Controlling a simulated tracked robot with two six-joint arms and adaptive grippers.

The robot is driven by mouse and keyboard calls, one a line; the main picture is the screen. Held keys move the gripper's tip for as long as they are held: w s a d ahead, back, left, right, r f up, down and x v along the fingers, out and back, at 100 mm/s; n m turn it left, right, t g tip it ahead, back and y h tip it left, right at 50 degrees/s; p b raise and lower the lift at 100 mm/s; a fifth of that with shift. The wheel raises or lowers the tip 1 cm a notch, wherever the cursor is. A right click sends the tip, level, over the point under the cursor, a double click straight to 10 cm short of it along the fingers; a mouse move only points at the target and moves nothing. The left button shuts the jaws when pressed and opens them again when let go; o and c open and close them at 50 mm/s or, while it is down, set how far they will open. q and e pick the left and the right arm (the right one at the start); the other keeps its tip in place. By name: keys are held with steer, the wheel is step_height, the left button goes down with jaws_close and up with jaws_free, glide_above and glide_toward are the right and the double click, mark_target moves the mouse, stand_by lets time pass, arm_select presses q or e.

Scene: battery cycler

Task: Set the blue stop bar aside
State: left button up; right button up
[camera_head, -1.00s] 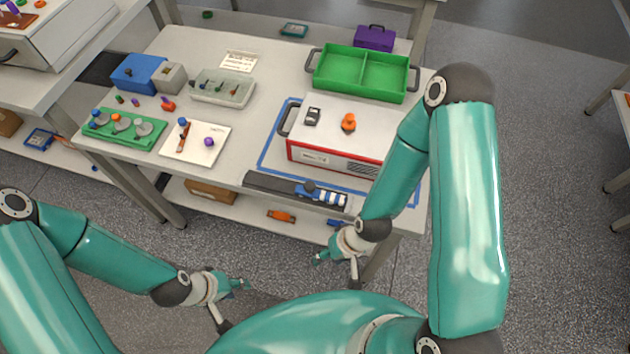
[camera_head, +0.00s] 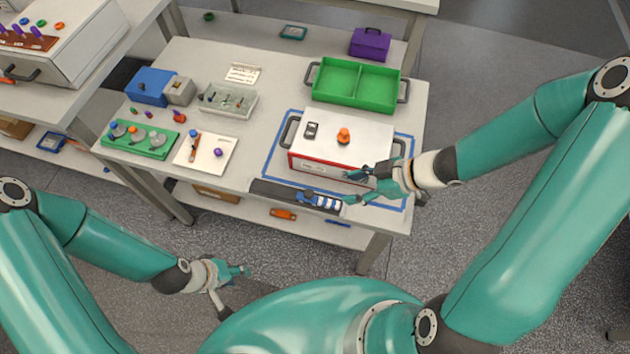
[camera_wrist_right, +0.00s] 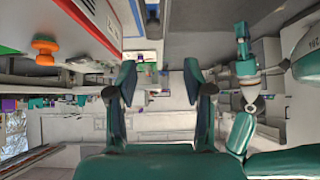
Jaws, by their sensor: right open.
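A dark rail (camera_head: 277,190) lies along the front edge of the table, with a blue and white piece (camera_head: 318,200) on its right part. This piece looks like the blue stop bar, though I cannot be sure. My right gripper (camera_head: 357,186) is open and empty, just right of the rail's end, in front of the red and white box.
The red and white box (camera_head: 330,168) with an orange knob (camera_head: 344,135) stands inside a blue outline behind the rail. A green two-part tray (camera_head: 358,83) stands behind it. A green fixture (camera_head: 139,140) and a white plate (camera_head: 207,153) stand to the left. Some tabletop between is clear.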

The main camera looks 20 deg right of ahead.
steer(key=b, duration=0.7)
glide_toward(310, 194)
steer(key=x, duration=0.9)
steer(key=shift+w+a+f, duration=0.35)
steer(key=shift+a+f, duration=0.05)
steer(key=shift+f, duration=0.05)
jaws_close()
